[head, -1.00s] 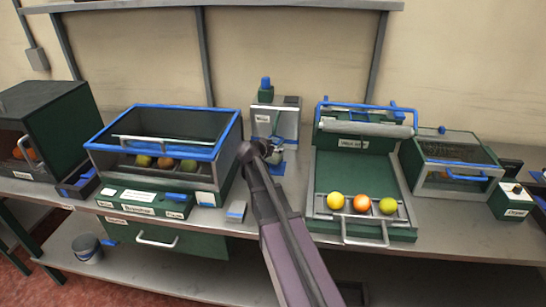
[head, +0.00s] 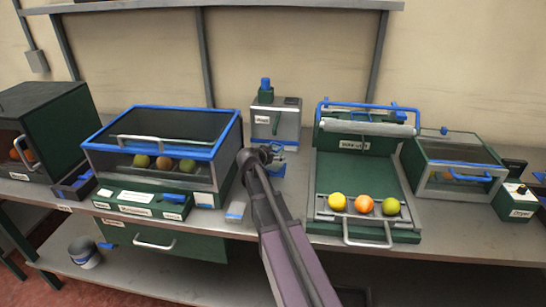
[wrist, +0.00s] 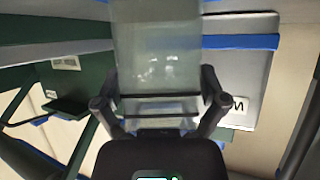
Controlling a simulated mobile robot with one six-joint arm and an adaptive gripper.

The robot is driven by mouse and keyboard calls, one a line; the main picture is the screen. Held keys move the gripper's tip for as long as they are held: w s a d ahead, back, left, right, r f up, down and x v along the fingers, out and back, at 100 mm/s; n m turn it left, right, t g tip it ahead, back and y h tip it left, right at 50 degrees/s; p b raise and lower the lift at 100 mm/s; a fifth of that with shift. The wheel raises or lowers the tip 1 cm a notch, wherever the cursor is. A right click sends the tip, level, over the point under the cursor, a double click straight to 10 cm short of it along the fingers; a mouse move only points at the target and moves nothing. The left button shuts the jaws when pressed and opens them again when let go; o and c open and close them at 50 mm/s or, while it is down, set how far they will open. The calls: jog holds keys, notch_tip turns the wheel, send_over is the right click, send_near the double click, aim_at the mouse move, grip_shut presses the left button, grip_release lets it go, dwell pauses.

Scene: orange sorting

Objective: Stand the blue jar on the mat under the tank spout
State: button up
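My gripper (wrist: 160,85) has a pale, translucent jar (wrist: 158,45) between its two fingers. The fingers lie along both sides of the jar. It looks more grey than blue in the wrist view. In the head view, my gripper (head: 278,150) is in front of the tank (head: 288,118), and the jar there is too small to make out clearly. The tank is a grey box with a white label and a blue band near its base. A blue patch, seemingly the mat (head: 277,170), shows just below my gripper. The spout cannot be made out.
A green, blue-rimmed fruit bin (head: 205,177) stands left of the tank. A green press tray (head: 325,225) with three fruits stands to the right. A small blue-and-white block (head: 236,211) lies near the bench's front edge. A bucket (head: 85,253) stands on the lower shelf.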

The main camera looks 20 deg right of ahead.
jog(key=shift+r, duration=0.2)
dwell(0.4)
jog(key=p+v, duration=0.5)
jog(key=v, duration=0.7)
jog(key=shift+p, duration=0.4)
